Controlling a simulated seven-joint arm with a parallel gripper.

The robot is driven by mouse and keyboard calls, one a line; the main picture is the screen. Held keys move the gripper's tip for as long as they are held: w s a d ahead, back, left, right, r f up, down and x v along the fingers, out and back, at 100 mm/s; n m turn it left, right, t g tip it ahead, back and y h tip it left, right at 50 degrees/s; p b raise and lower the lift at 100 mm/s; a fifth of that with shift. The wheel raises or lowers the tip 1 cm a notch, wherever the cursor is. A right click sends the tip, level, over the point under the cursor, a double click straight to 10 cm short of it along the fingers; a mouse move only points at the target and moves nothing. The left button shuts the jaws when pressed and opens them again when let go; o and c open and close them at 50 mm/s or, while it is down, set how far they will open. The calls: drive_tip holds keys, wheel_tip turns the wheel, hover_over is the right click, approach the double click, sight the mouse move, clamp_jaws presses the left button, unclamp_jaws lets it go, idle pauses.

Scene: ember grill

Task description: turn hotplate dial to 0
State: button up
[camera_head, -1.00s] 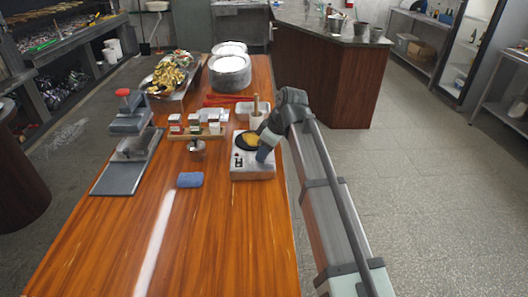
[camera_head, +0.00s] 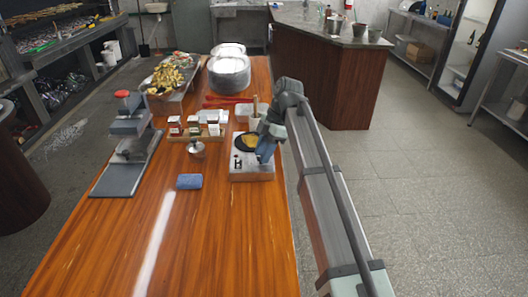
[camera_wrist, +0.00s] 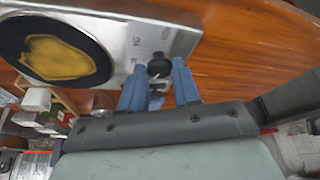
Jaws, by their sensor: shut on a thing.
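The hotplate (camera_head: 252,174) is a silver box with a round black plate near the right edge of the wooden table. A flat yellow piece of food lies on the black plate (camera_wrist: 92,70). The black dial (camera_wrist: 159,66) is on the hotplate's front part, beside printed marks too blurred to read. My gripper (camera_wrist: 159,80) has its blue fingers on either side of the dial and is shut on it. In the head view my gripper (camera_head: 264,157) reaches down over the hotplate's right side and partly hides it.
A blue sponge (camera_head: 189,181) lies left of the hotplate. The front of the table is clear.

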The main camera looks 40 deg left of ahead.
drive_tip(key=shift+a+n+h, duration=0.1)
drive_tip(key=shift+n+h, duration=0.4)
drive_tip(key=shift+n, duration=0.7)
drive_tip(key=o, duration=1.1)
drive_tip(key=shift+c, duration=0.2)
drive_tip(key=shift+r, duration=0.1)
drive_tip(key=shift+w+r, duration=0.2)
drive_tip(key=shift+r, duration=0.05)
drive_tip(key=w+d, duration=0.1)
drive_tip(key=w, duration=1.1)
drive_tip(key=shift+d+r, duration=0.15)
drive_tip(key=shift+d, duration=0.05)
